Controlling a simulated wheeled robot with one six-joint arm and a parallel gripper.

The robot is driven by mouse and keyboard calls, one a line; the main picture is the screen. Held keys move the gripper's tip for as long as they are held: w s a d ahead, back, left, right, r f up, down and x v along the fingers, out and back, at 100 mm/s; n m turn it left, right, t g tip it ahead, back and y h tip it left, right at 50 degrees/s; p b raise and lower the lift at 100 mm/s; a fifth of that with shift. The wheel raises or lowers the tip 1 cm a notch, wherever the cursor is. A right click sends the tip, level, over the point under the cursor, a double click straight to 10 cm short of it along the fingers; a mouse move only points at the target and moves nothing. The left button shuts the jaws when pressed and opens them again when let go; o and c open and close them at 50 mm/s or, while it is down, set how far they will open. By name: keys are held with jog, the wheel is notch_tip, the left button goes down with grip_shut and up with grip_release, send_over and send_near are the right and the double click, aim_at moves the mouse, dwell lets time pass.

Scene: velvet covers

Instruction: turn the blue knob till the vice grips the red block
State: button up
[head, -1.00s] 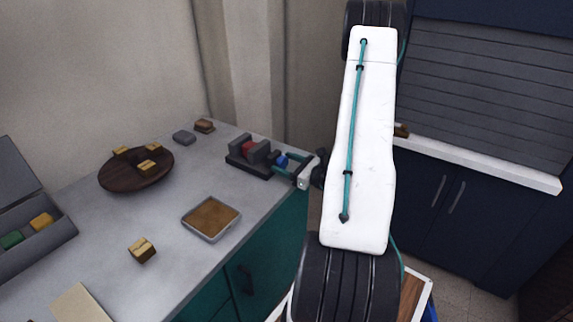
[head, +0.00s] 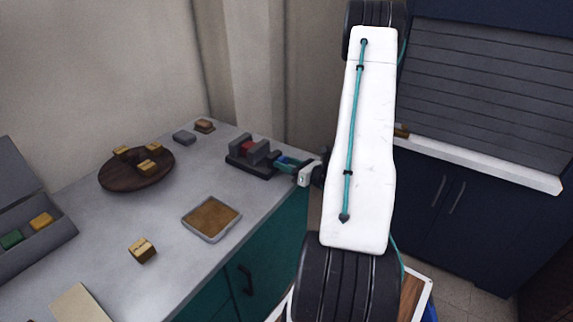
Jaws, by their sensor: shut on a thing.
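The dark grey vice (head: 262,171) stands at the far right end of the grey worktop. The red block (head: 247,147) sits between its two upright jaws; the picture is too small to tell whether both jaws touch it. The blue knob (head: 289,160) is on the vice's right side, mostly hidden by my fingers.
A round brown board (head: 122,181) with several yellowish blocks, a tray with a brown inside (head: 211,234), a loose yellowish block (head: 142,250) and an open grey case (head: 30,252) are on the worktop. A grey block (head: 184,137) and a brown block (head: 204,126) lie behind.

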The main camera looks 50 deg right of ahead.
jog(key=shift+m, duration=1.5)
jog(key=o, duration=1)
jog(key=s, duration=0.7)
jog(key=shift+s+d, duration=0.3)
jog(key=shift+s, duration=0.1)
